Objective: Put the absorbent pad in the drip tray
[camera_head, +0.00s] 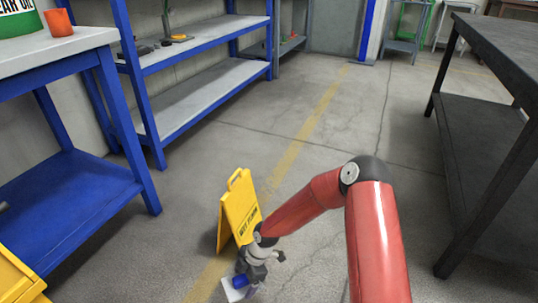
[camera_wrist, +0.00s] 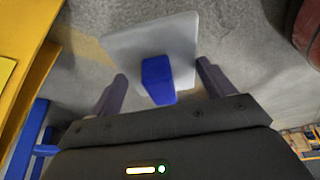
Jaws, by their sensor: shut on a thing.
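The absorbent pad (camera_wrist: 135,42) is a pale grey-white square with a blue block (camera_wrist: 157,80) standing on it. My gripper (camera_wrist: 162,72) is shut on this block, with one dark finger on each side of it. In the head view, my gripper (camera_head: 255,273) is low near the floor at the bottom centre. The pad's white edge (camera_head: 233,293) shows just below it, partly hidden by the gripper. I cannot tell whether the pad touches the floor. I cannot make out a drip tray in either view.
A yellow wet-floor sign (camera_head: 240,208) stands right behind my gripper. A blue-framed bench (camera_head: 70,205) and shelving (camera_head: 205,95) line the left. A dark table (camera_head: 500,50) stands at the right.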

